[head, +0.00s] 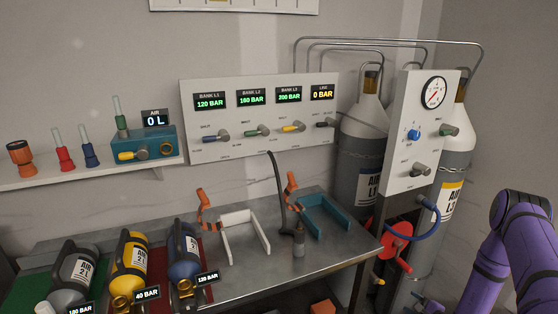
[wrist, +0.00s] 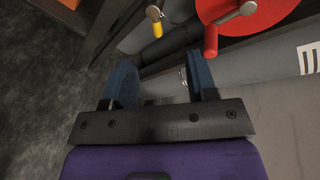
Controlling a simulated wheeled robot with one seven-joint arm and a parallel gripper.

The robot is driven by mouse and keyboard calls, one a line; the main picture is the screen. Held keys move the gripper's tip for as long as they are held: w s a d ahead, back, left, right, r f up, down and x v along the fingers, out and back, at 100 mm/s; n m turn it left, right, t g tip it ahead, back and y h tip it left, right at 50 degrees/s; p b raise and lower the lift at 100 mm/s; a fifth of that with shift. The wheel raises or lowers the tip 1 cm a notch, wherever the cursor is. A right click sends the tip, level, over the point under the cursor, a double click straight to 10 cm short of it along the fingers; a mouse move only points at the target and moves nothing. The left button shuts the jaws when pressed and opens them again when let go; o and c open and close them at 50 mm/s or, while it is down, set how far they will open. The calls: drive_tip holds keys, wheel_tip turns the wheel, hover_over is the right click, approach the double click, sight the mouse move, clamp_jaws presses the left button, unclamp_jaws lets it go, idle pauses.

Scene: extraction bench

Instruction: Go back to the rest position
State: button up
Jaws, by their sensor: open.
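My gripper (wrist: 161,84) shows in the wrist view with its two blue fingers apart and nothing between them. Beyond it are a grey cylinder, a red round handwheel (wrist: 262,12) and a small yellow-handled valve (wrist: 156,22). In the head view my purple arm is at the right edge, clear of the bench; the gripper itself is out of that view. The red handwheel also shows in the head view (head: 394,245), right of the bench.
The steel bench (head: 245,281) carries a white cradle (head: 243,235), a teal cradle (head: 326,214) and three small cylinders, including a yellow one (head: 130,262). Tall cylinders and a gauge panel (head: 408,130) stand right. A valve panel (head: 262,122) is on the wall.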

drive_tip(key=w+a+r+n+g+y, duration=0.1)
drive_tip(key=w+a+r+n+y, duration=0.15)
drive_tip(key=r, duration=0.35)
drive_tip(key=w+a+r+n+y, duration=0.1)
drive_tip(key=w+r, duration=0.2)
drive_tip(key=r, duration=0.4)
drive_tip(key=s+a+r+n+g+y, duration=0.1)
drive_tip(key=a+r+n+g, duration=0.25)
drive_tip(key=r, duration=0.65)
drive_tip(key=s+a+r+n+g+y, duration=0.25)
drive_tip(key=a+r, duration=0.25)
drive_tip(key=r, duration=0.4)
drive_tip(key=s+a+r+n+g+y, duration=0.1)
drive_tip(key=a+r+n+g, duration=0.3)
drive_tip(key=r, duration=0.6)
drive_tip(key=s+a+r+n+g+h, duration=0.1)
drive_tip(key=s+a+r+n+h, duration=0.15)
drive_tip(key=s+r, duration=0.45)
drive_tip(key=s+a+r+n+g+h, duration=0.1)
drive_tip(key=s+a+r+n+h, duration=0.2)
drive_tip(key=s+r, duration=0.35)
drive_tip(key=s+d+r+n+t+h, duration=0.1)
drive_tip(key=s+r+t+h, duration=0.1)
drive_tip(key=s, duration=0.6)
drive_tip(key=s+d+r+n+t+h, duration=0.1)
drive_tip(key=s+r+t+h, duration=0.1)
drive_tip(key=s+r+h, duration=0.3)
drive_tip(key=shift+s+d+r+t, duration=0.3)
drive_tip(key=shift+s+r, duration=0.7)
drive_tip(key=shift+s, duration=1.3)
